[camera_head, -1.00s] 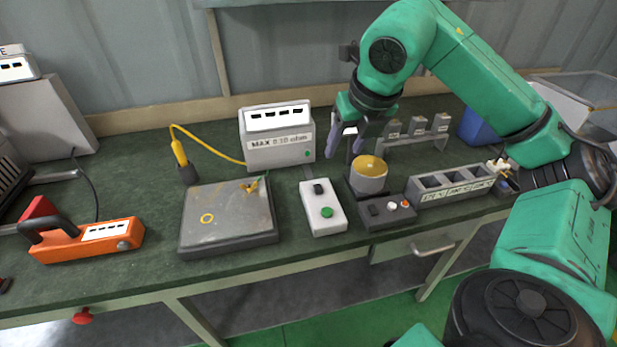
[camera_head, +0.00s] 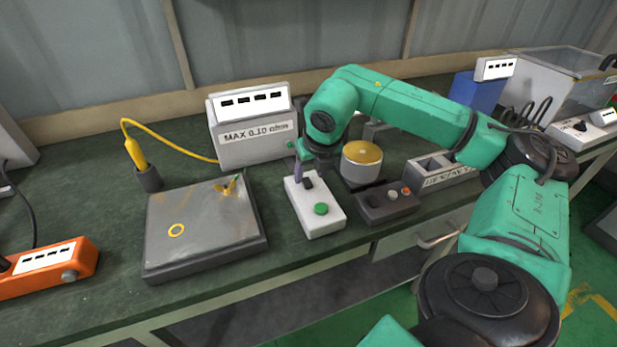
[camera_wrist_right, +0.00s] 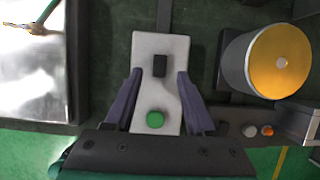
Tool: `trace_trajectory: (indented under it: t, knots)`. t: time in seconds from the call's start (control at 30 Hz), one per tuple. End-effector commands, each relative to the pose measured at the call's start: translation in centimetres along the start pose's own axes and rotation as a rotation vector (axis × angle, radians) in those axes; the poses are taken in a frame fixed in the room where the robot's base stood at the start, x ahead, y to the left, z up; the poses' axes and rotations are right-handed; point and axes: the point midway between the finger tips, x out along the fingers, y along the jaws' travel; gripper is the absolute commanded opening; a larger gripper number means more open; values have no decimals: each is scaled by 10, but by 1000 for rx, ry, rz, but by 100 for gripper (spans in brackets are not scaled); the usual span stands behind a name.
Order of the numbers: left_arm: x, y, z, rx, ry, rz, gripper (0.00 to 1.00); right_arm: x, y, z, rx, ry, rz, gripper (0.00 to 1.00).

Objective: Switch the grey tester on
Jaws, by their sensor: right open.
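Finger height above the box is unclear. My left gripper is out of view.
A metal plate (camera_head: 200,235) lies left of the box, with a yellow probe (camera_head: 135,153) in a holder behind it. Right are a gold-topped cylinder (camera_head: 362,162) and a dark control block (camera_head: 385,205). An orange tester (camera_head: 45,265) sits far left.

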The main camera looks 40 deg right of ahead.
Motion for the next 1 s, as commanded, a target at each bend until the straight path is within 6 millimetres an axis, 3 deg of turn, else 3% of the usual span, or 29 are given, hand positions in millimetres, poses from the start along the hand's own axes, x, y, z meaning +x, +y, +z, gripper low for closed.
trace_trajectory:
  t: [0.17, 0.43, 0.57, 0.6, 0.8, 1.0]
  knots:
    - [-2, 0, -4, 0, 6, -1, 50, 24, 0, 0, 0, 1, -1, 55]
    - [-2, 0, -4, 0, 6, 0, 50, 27, 0, 0, 0, -1, 0, 55]
    - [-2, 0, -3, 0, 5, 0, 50, 27, 0, 0, 0, 0, 0, 5]
    - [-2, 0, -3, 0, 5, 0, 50, 27, 0, 0, 0, 0, 0, 0]
    - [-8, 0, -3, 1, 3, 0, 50, 25, 0, 2, 1, 22, -1, 0]
    - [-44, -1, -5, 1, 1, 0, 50, 19, 2, 11, 3, 198, 1, 0]
